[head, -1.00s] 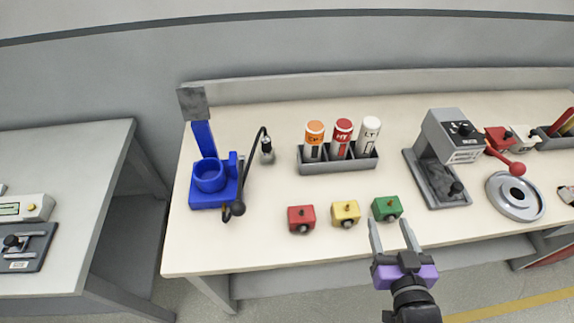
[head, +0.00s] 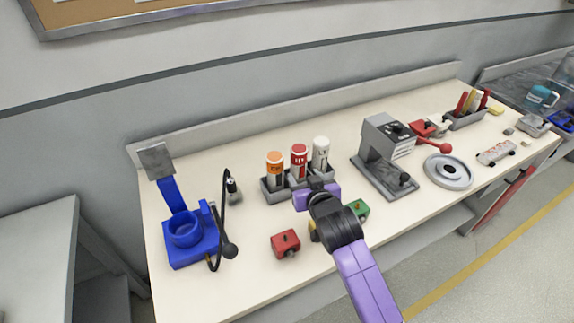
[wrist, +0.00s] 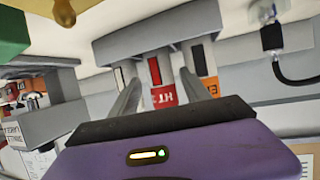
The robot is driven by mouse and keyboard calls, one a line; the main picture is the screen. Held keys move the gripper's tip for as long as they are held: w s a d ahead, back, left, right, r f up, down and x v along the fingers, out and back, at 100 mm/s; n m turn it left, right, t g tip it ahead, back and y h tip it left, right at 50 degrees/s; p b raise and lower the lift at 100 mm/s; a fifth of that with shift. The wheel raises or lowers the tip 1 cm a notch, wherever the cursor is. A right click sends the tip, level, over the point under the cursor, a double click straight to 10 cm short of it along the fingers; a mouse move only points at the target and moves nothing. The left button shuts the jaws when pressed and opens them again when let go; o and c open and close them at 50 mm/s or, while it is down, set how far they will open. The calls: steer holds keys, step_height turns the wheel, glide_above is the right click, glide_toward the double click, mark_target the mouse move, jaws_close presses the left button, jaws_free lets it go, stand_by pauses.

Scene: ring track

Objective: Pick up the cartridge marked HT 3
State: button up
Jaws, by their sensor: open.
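The HT cartridge (head: 299,158), white with a red band, stands in the grey holder (head: 268,195) between an orange-banded cartridge (head: 275,168) and a white one (head: 321,152). My gripper (head: 316,184) is in front of the holder, its fingers mostly hidden by its purple body in the head view. In the wrist view, my gripper (wrist: 161,77) is open, with its fingers on either side of the red HT label (wrist: 163,95), as seen from there. I cannot tell whether the fingertips reach around the cartridge or stop short of it.
A red block (head: 285,243) and a green block (head: 358,209) lie near the front edge; a yellow one is mostly hidden by my arm. A blue stand (head: 190,240) with a black cable is at left. A grey press (head: 385,155) stands close on the right.

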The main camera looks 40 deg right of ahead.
mark_target(301, 170)
steer(key=shift+p+x, duration=0.75)
steer(key=shift+x, duration=3.05)
steer(key=shift+d+r, duration=0.1)
steer(key=shift+d, duration=0.05)
steer(key=shift+c, duration=0.4)
steer(key=shift+r, duration=0.1)
jaws_close()
